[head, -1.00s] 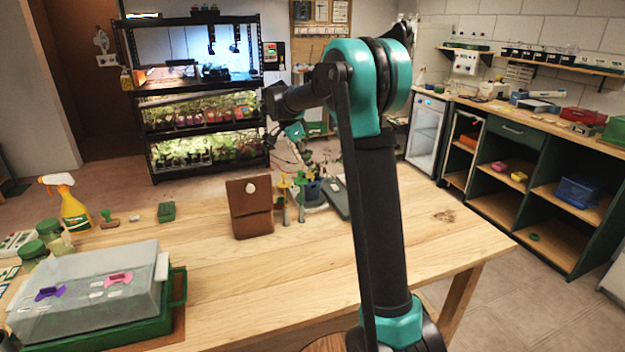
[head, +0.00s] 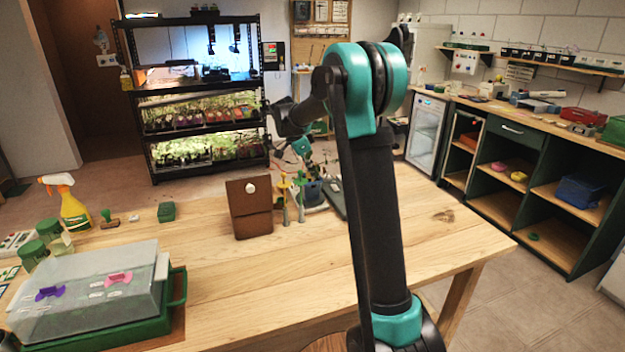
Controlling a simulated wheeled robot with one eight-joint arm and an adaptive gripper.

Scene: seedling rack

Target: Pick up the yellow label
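A small upright piece with a yellow top (head: 283,187), which looks like the yellow label, stands on the wooden table just right of a brown pouch (head: 250,208). A similar greenish-yellow piece (head: 300,182) stands right beside it. My gripper (head: 304,164) is at the far side of the table, above and behind these pieces, pointing down. It is small, dark and partly lost against the clutter, so I cannot make out its fingers or whether it touches anything.
A blue container (head: 313,191) and a dark flat item (head: 336,198) lie close by on the right. A spray bottle (head: 74,208), a green block (head: 166,212) and a lidded clear propagator (head: 90,285) are on the left. The table's front middle is clear.

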